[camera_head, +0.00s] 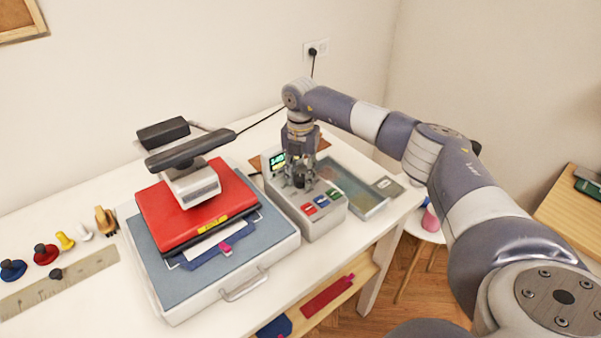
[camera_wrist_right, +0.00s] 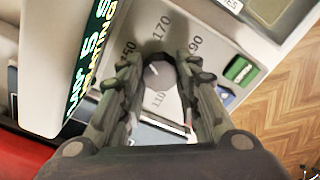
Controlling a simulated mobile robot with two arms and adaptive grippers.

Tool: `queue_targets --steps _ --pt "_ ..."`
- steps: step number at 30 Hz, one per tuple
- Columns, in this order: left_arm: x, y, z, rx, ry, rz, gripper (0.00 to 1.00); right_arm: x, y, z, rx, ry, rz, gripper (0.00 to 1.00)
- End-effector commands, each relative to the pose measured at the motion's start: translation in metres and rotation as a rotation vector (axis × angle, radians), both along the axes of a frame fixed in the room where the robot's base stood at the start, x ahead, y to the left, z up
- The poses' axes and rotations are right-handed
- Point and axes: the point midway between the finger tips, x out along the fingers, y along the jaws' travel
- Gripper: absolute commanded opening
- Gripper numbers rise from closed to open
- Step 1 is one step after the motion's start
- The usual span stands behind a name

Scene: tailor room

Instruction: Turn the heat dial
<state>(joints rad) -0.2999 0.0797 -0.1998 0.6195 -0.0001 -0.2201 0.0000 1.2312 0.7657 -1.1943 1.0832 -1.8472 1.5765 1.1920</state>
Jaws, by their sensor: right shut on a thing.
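The heat dial (camera_wrist_right: 158,74) is a round grey knob on a light panel marked with numbers such as 110, 150, 170 and 190. It sits on the control box (camera_head: 322,224), which has red, green and blue buttons and a lit display (camera_head: 277,160). My left gripper is not in view.
A heat press with a red upper plate (camera_head: 160,213) stands left of the box on the white table (camera_head: 335,252).

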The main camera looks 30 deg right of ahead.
Motion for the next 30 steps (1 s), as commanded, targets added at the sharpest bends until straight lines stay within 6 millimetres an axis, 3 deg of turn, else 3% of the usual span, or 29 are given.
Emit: queue_targets --steps 15,30 --pt "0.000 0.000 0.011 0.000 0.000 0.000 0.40 0.003 -0.002 0.005 0.000 -0.012 -0.427 0.07" --pt "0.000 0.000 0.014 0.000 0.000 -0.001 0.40 0.003 -0.003 0.004 -0.001 -0.013 -0.573 0.07"
